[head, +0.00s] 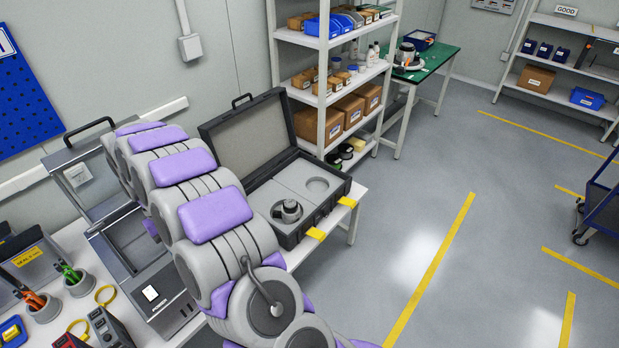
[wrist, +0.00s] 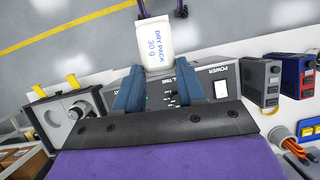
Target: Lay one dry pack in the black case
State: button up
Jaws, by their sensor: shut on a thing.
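My gripper (wrist: 159,72) shows in the wrist view, its two blue fingers shut on a white dry pack (wrist: 157,40) marked "DRY PACK 30 g". The pack sticks out beyond the fingertips, with a power unit (wrist: 225,70) behind it. The black case (head: 320,213) stands open on the white bench in the head view, lid up at the back. Part of the case (wrist: 52,122) shows at the left of the wrist view. My arm hides the gripper in the head view.
A clear-lidded test box (head: 130,240) stands left of my arm. Tool cups (head: 78,282) and small instruments (head: 108,328) crowd the bench's left end. Shelves (head: 333,45) with boxes stand behind the case. The floor to the right is open, with a blue cart (head: 603,205) at the edge.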

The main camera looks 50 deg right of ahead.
aim_at(288, 177)
jog(key=l+z, duration=0.1)
jog(key=l, duration=0.45)
jog(key=i+l, duration=0.15)
jog(key=l, duration=0.4)
jog(key=l+z, duration=0.15)
jog(key=l, duration=0.4)
jog(key=i+l+z, duration=0.1)
jog(key=l, duration=0.45)
jog(key=i+l+z, duration=0.1)
jog(key=i+l, duration=0.25)
jog(key=i, duration=0.15)
jog(key=i+l+z, duration=0.15)
jog(key=i, duration=0.3)
jog(key=i+l+z, duration=0.1)
jog(key=i+l, duration=0.25)
jog(key=i, duration=0.15)
